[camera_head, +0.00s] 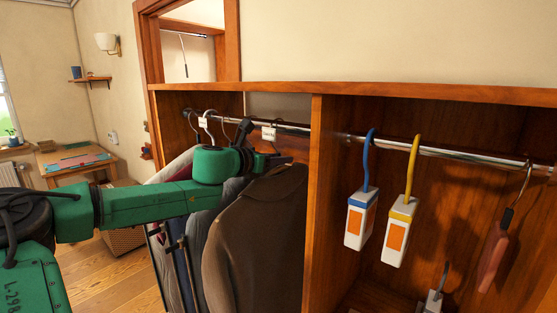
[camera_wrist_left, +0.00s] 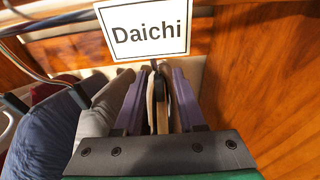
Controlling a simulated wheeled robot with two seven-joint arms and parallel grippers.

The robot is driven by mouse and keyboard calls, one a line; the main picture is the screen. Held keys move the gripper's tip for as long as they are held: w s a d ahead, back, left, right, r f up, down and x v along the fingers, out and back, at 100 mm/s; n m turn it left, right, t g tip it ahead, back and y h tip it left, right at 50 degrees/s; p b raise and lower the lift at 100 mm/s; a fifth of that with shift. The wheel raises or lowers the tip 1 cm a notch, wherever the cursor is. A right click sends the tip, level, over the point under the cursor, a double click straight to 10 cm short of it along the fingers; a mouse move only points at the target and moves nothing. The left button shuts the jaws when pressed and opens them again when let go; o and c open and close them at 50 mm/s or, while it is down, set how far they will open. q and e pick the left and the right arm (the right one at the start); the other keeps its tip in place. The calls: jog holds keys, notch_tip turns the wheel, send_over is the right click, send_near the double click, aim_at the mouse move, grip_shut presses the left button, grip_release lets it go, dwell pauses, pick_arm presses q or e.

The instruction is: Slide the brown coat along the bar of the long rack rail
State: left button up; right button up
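The brown coat (camera_head: 258,240) hangs at the right end of the clothes in the left closet bay, near the wooden divider. A metal rail (camera_head: 296,129) runs above it. A white tag (camera_head: 268,133) hangs at the rail; in the left wrist view the tag (camera_wrist_left: 148,32) reads "Daichi". My left gripper (camera_head: 278,161) is at the top of the coat, below the rail. In the left wrist view its two purple-grey fingers (camera_wrist_left: 160,100) stand either side of a narrow upright part, perhaps the hanger. Whether they press on it cannot be told. My right gripper is out of view.
Grey and other garments (camera_head: 195,230) hang close on the coat's left, behind my arm. The wooden divider (camera_head: 312,205) stands close on its right. The right bay holds a blue-hooked tag (camera_head: 359,222), a yellow-hooked tag (camera_head: 399,235) and a reddish-brown hanging item (camera_head: 494,255).

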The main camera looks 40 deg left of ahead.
pick_arm(q)
jog(key=shift+d+f, duration=0.1)
jog(key=shift+f, duration=0.25)
jog(key=shift+s+b, duration=0.25)
jog(key=shift+b, duration=0.1)
jog(key=s+b, duration=0.2)
jog(key=s, duration=0.1)
jog(key=s+r+b, duration=0.1)
jog(key=s+b, duration=0.1)
jog(key=s, duration=0.1)
jog(key=shift+s+r, duration=0.2)
jog(key=shift+s, duration=0.2)
jog(key=s, duration=0.2)
jog(key=s+r+b, duration=0.1)
jog(key=s, duration=0.2)
jog(key=s+r+b, duration=0.1)
jog(key=s, duration=0.1)
jog(key=shift+s, duration=0.15)
